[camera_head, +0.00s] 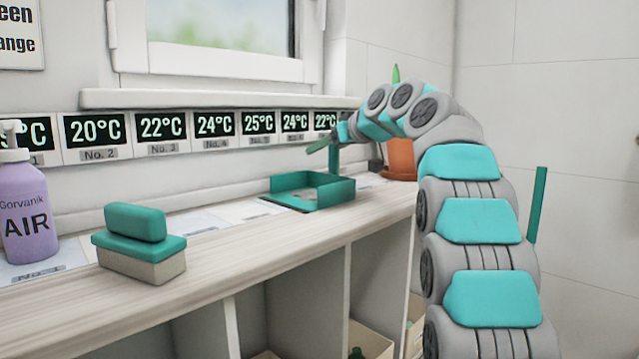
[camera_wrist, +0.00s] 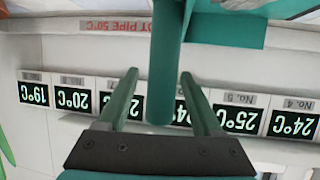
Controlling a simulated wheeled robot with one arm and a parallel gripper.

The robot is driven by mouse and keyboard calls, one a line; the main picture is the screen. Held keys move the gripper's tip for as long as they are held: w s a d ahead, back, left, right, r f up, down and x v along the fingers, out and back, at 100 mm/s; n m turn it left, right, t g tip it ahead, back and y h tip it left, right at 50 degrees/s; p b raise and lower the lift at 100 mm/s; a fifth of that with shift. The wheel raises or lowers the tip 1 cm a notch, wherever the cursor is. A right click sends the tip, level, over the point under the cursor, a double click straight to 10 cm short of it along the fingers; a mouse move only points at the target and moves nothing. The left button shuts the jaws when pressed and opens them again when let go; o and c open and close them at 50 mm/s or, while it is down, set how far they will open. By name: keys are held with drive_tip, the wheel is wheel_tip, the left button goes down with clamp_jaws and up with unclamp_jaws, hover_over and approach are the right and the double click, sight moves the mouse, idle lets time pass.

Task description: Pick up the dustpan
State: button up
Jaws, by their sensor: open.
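The dustpan (camera_head: 318,191) is a teal open tray lying on the shelf top, below the temperature displays. Its upright teal handle (camera_head: 334,160) rises at the back. My gripper (camera_head: 320,146) reaches in from the right, by the upper part of the handle. In the wrist view my gripper (camera_wrist: 160,73) is open, with the dustpan handle (camera_wrist: 166,60) between its two green fingers and a visible gap on each side. Part of the dustpan's tray (camera_wrist: 228,30) shows at the top of the wrist view.
A teal-topped brush (camera_head: 138,243) and a purple pump bottle (camera_head: 28,210) stand on the left of the shelf top (camera_head: 230,252). A terracotta plant pot (camera_head: 401,158) stands behind my arm. A wall with temperature displays (camera_head: 161,133) runs close behind. Open compartments lie below.

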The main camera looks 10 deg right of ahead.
clamp_jaws()
idle(0.5)
idle(0.9)
